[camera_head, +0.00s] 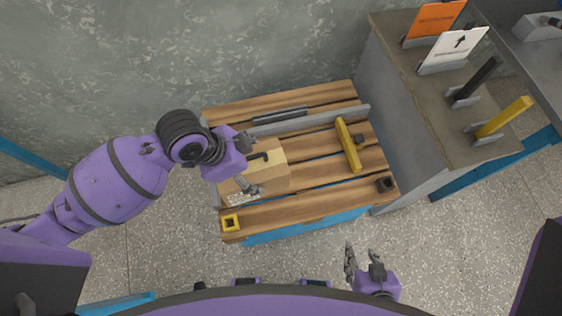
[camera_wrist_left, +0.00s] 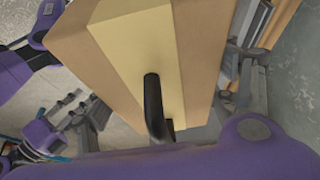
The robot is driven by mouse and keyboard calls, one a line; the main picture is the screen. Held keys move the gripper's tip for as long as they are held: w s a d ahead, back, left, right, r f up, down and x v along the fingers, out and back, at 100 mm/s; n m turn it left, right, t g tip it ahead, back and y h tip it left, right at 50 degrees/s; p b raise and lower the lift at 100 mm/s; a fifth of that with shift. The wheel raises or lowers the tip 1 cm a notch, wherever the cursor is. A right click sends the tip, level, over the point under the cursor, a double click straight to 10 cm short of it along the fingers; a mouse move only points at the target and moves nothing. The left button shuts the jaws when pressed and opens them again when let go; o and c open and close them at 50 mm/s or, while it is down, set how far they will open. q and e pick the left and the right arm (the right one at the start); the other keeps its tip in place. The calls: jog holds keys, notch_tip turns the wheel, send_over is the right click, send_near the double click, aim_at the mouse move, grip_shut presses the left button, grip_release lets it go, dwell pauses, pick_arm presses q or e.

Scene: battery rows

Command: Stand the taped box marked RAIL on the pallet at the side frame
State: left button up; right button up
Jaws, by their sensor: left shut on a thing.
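The tan taped box (camera_head: 270,181) is over the left part of the wooden pallet (camera_head: 330,197), with a pale tape strip and a white label (camera_head: 243,199) too small to read. My left gripper (camera_head: 255,168) is shut on it. In the left wrist view the box (camera_wrist_left: 205,35) fills the middle, between grey fingers at both sides, and a black hooked piece (camera_wrist_left: 154,105) stands before its tape. I cannot tell whether the box touches the boards. A grey bar (camera_head: 310,120) runs across the pallet behind it. My right gripper (camera_head: 363,264) is open and empty in front of the pallet.
A grey bench (camera_head: 425,125) at the right holds upright orange, white, black and yellow pieces. Bare boards lie right of the box.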

pick_arm(q)
jog(key=shift+s+d+f+m, duration=0.3)
jog(key=shift+s+f, duration=0.05)
jog(key=shift+f, duration=0.3)
jog(key=w+a+f+b, duration=0.2)
jog(key=w+a+f, duration=0.4)
jog(key=w+f, duration=0.6)
jog(key=shift+a+f, duration=0.2)
jog(key=shift+f, duration=0.25)
jog(key=shift+w, duration=0.1)
jog(key=o, duration=2.1)
jog(key=shift+s+f, duration=0.2)
jog(key=shift+f, duration=0.05)
